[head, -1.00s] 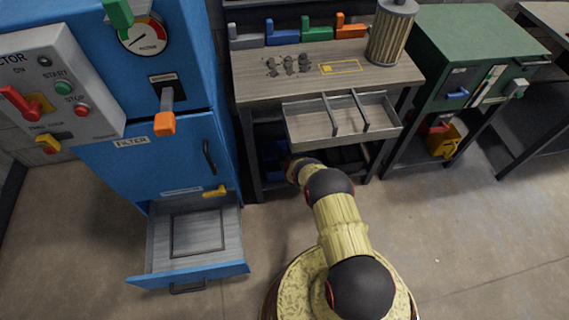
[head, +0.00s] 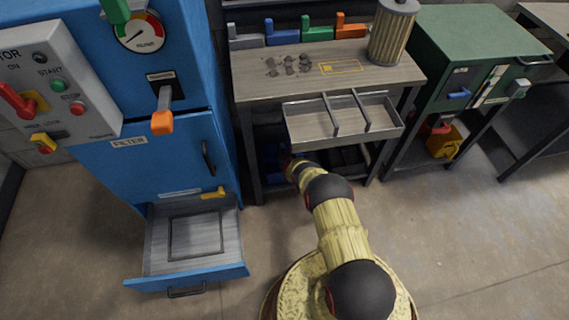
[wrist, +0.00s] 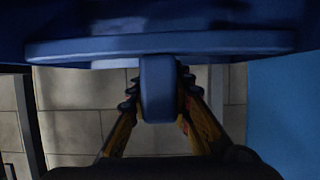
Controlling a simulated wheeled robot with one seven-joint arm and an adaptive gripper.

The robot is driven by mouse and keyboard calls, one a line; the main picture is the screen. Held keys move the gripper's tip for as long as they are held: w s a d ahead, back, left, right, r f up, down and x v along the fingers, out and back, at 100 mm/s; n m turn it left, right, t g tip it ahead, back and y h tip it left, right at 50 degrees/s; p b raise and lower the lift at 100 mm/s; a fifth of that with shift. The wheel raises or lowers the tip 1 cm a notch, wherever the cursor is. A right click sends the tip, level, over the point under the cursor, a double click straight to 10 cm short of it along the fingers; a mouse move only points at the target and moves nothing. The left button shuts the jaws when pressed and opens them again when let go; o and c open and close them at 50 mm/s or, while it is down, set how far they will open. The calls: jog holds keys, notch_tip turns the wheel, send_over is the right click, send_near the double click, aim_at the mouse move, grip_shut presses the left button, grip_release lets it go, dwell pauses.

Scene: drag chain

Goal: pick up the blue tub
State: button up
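The blue tub fills the top of the wrist view, with its long rim (wrist: 100,46) running across. A blue tab (wrist: 158,88) hangs down from the middle of the rim. The fingers of my gripper (wrist: 160,95) lie one on each side of this tab and appear shut on it. In the head view, dark blue shapes (head: 271,155) show in shadow on the lower level of the workbench. My arm reaches in there, and my gripper is hidden in that view. The tub's contents cannot be seen.
The workbench (head: 265,88) has an open divided drawer (head: 309,120) above my arm's end. A blue cabinet (head: 150,165) with an open lower drawer (head: 160,258) stands at left. A green cabinet (head: 470,40) stands at right. The floor (head: 460,240) at right is clear.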

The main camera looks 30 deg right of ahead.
grip_shut()
dwell(0.7)
